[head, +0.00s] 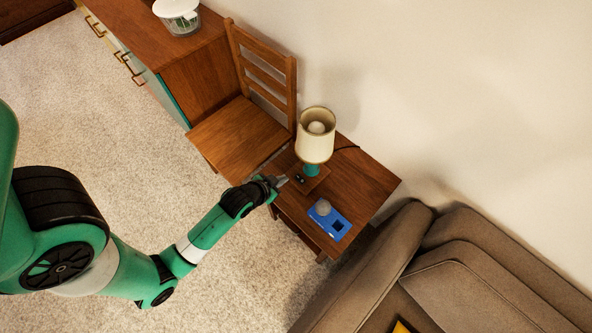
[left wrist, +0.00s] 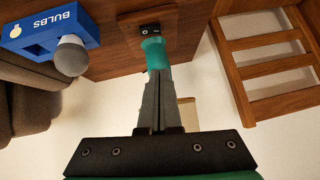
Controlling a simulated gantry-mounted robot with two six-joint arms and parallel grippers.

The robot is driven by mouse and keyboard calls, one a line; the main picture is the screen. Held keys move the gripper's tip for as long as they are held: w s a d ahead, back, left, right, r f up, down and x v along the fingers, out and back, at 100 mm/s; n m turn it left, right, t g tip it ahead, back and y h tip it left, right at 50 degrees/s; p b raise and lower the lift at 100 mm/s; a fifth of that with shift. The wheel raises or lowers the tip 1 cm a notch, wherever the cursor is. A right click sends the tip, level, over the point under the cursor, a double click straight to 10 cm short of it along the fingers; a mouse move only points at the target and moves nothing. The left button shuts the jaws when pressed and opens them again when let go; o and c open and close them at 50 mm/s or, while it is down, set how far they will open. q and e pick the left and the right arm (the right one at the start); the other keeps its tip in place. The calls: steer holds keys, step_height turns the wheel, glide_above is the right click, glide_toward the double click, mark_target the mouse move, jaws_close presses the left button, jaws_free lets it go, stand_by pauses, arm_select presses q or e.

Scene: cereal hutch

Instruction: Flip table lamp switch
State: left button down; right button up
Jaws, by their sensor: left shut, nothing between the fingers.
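The table lamp (head: 315,140) has a cream shade and a teal stem on a square wooden base, and stands on a small wooden side table (head: 367,187). Its switch (head: 299,178) is a small dark plate on the base; the plate also shows in the left wrist view (left wrist: 150,29). My left gripper (head: 284,181) is shut and empty, with its tips close to the near side of the lamp base. In the left wrist view the closed fingers (left wrist: 160,95) overlap the teal stem and hide much of the lamp. I cannot tell whether they touch anything. My right gripper is not in view.
A blue bulb box (head: 331,222) with a grey-white bulb (head: 323,206) sits on the table in front of the lamp. A wooden chair (head: 238,132) stands close on the left. A brown sofa (head: 450,262) stands on the right. Carpet lies open in front.

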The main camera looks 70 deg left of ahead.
arm_select(q)
steer(key=b, duration=0.6)
glide_above(298, 175)
steer(key=s+d, duration=0.2)
step_height(298, 175, down, 7)
steer(key=shift+s+f, duration=0.1)
steer(key=f, duration=0.1)
steer(key=f+b, duration=0.1)
steer(key=f, duration=0.1)
steer(key=shift+a+f+b, duration=0.15)
steer(key=shift+a+b, duration=0.15)
steer(key=shift+b, duration=0.05)
steer(key=shift+f, duration=0.2)
steer(key=shift+a+f, duration=0.15)
steer(key=shift+f, duration=0.15)
